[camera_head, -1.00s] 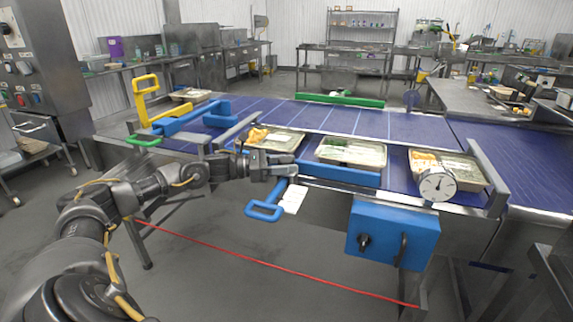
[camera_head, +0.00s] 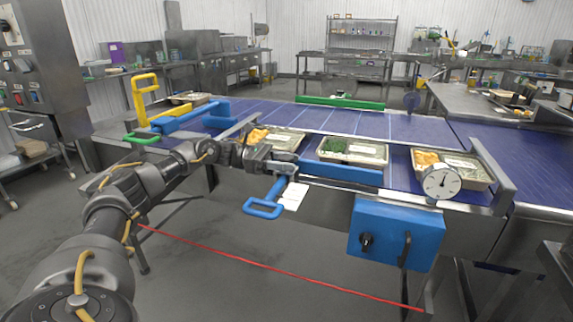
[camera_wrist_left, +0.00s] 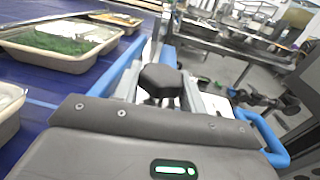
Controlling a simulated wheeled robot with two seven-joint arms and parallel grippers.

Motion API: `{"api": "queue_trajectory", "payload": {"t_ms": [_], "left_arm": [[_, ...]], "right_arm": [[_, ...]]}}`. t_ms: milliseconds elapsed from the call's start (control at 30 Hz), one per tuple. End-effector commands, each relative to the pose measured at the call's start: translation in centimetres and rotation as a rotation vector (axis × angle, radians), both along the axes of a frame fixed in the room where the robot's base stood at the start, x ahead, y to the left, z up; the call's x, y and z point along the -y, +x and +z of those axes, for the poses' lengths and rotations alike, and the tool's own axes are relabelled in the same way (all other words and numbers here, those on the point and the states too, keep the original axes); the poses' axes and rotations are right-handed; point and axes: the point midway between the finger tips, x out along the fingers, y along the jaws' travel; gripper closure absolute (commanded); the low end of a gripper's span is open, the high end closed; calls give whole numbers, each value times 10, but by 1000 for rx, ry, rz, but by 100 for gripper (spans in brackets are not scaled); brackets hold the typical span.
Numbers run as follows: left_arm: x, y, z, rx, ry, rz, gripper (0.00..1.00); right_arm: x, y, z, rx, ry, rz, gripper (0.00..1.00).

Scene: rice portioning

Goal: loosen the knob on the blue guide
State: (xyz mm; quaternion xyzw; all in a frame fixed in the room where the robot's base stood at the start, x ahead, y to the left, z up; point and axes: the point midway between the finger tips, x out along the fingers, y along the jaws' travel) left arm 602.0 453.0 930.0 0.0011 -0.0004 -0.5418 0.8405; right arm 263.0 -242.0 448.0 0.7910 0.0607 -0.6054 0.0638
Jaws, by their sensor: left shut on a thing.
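The blue guide (camera_head: 340,173) is a long bar along the front edge of the belt, and it also shows in the left wrist view (camera_wrist_left: 118,72). My left gripper (camera_head: 284,168) is at the left end of this bar. In the left wrist view, a black knob (camera_wrist_left: 160,79) sits between the fingers of my left gripper (camera_wrist_left: 168,90), which is shut on it. In the head view the gripper hides the knob. A blue loop handle (camera_head: 263,207) hangs just below the gripper. My right gripper is not in view.
Several food trays, one of them in the middle (camera_head: 352,151), rest on the blue belt (camera_head: 400,128). A dial gauge (camera_head: 441,183) and a blue box (camera_head: 396,232) are on the front at right. A yellow guide (camera_head: 145,98) stands at far left. A red cord (camera_head: 280,270) runs below.

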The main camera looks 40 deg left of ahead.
Motion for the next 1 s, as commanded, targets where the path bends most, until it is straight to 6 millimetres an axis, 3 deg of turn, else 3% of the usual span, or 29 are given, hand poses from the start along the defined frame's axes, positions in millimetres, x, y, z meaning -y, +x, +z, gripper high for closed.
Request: {"api": "queue_trajectory", "payload": {"t_ms": [367,400,533,833,1000], "left_arm": [[0,0,-1,-5,-1,-12,82],[0,0,-1,-5,-1,-12,55],[0,0,0,-4,-2,-12,38],[0,0,1,-2,-1,-11,37],[-1,0,19,2,0,-12,37]], "right_arm": [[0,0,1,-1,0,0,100],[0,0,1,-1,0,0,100],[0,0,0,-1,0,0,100],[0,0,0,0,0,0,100],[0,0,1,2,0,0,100]]}}
